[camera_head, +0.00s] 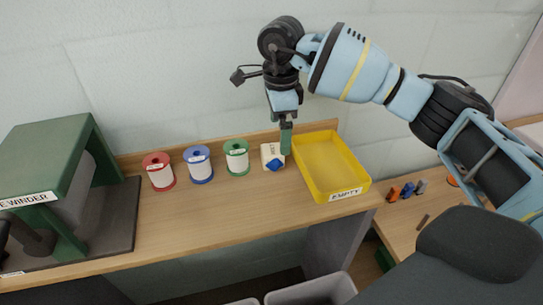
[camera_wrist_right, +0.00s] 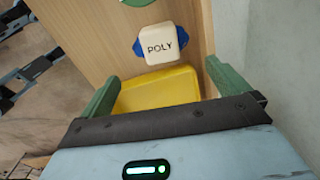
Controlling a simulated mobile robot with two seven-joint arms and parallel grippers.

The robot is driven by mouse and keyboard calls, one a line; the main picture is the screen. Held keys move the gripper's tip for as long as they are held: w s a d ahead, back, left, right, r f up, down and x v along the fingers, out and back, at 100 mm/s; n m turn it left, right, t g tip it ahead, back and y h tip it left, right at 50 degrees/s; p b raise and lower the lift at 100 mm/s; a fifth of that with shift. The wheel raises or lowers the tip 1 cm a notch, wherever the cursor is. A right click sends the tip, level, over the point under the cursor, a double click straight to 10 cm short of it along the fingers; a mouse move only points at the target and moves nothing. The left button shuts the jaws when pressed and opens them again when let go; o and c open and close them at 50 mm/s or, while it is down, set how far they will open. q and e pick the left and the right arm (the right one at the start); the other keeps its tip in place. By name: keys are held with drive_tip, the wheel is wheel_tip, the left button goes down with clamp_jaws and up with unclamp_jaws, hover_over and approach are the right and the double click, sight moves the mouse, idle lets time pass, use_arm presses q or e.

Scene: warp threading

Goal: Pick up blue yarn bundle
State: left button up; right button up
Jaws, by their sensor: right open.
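The blue yarn bundle (camera_head: 275,165) sits on the wooden shelf (camera_head: 240,200), between the green spool and the yellow tray. A white block or tag marked POLY (camera_wrist_right: 160,43) covers its middle in the right wrist view, and blue (camera_wrist_right: 194,43) shows on either side of it. My right gripper (camera_head: 286,139) hangs above and slightly right of the bundle in the head view. Its green fingers are spread apart with nothing between them in the right wrist view (camera_wrist_right: 163,88). The bundle lies beyond the fingertips, apart from them. My left gripper is not in view.
Red (camera_head: 161,178), blue (camera_head: 201,172) and green (camera_head: 237,164) spools stand in a row left of the bundle. A yellow tray (camera_head: 352,168) marked EMPTY is close on its right. A green winder (camera_head: 45,158) stands at far left. The wall is just behind.

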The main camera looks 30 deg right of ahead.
sight(276, 149)
drive_tip(key=shift+w+a+f, duration=0.1)
drive_tip(key=shift+w+f, duration=0.05)
drive_tip(key=shift+f, duration=1.65)
drive_tip(key=shift+w+a+f, duration=0.1)
drive_tip(key=shift+w+f, duration=0.05)
drive_tip(key=shift+f, duration=1.6)
drive_tip(key=c, duration=0.9)
